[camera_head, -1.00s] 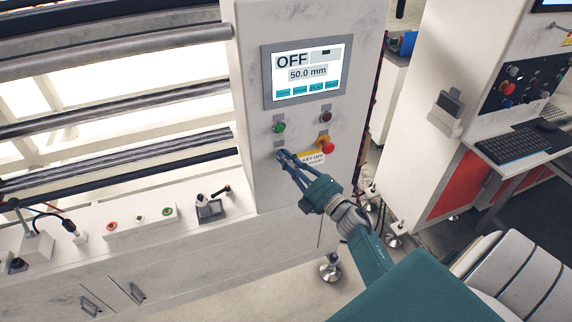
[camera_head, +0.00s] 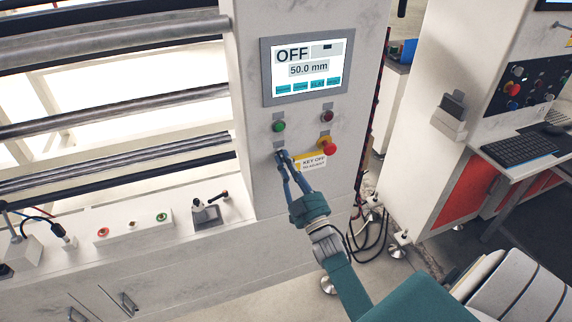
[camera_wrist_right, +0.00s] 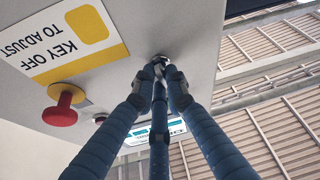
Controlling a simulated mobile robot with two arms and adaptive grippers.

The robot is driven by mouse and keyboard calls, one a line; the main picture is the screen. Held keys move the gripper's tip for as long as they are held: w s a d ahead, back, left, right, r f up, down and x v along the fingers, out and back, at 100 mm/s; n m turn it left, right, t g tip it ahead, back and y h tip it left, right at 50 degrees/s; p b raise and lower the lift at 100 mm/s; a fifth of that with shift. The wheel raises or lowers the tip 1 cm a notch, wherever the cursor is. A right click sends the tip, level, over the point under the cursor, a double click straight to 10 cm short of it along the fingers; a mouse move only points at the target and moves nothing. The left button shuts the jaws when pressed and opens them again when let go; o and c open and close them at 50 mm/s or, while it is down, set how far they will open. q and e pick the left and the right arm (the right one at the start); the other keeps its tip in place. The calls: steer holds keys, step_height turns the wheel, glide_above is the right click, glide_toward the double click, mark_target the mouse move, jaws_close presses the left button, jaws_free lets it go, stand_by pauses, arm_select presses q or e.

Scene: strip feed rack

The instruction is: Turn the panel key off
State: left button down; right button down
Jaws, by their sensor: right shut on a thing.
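The panel key (camera_wrist_right: 158,60) is on the white panel front, mostly hidden behind my fingertips. My right gripper (camera_head: 283,158) reaches up to it from below, and its blue fingers are shut on the key. In the right wrist view the fingertips (camera_wrist_right: 159,74) meet around it at the panel face. The key's exact angle cannot be told. The screen (camera_head: 306,68) above reads OFF and 50.0 mm. A yellow and white label (camera_head: 314,162) reading KEY OFF sits just right of the fingers. My left gripper is not in view.
A red mushroom button (camera_head: 328,147) sticks out close to the right of the fingers; it also shows in the wrist view (camera_wrist_right: 61,106). A green button (camera_head: 279,126) and a dark red one (camera_head: 327,115) are above. Rollers (camera_head: 110,117) lie left. Cables hang right of the panel.

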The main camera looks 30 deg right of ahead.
steer(key=shift+a+f+m+h, duration=0.15)
steer(key=shift+m+h, duration=0.3)
steer(key=shift+m, duration=0.45)
steer(key=shift+d+f+m+h, duration=0.1)
steer(key=shift+m+h, duration=0.35)
steer(key=shift+m, duration=0.75)
steer(key=c, duration=2)
jaws_free()
steer(key=shift+r, duration=0.1)
steer(key=shift+c, duration=0.2)
steer(key=v, duration=1.2)
steer(key=shift+a, duration=0.15)
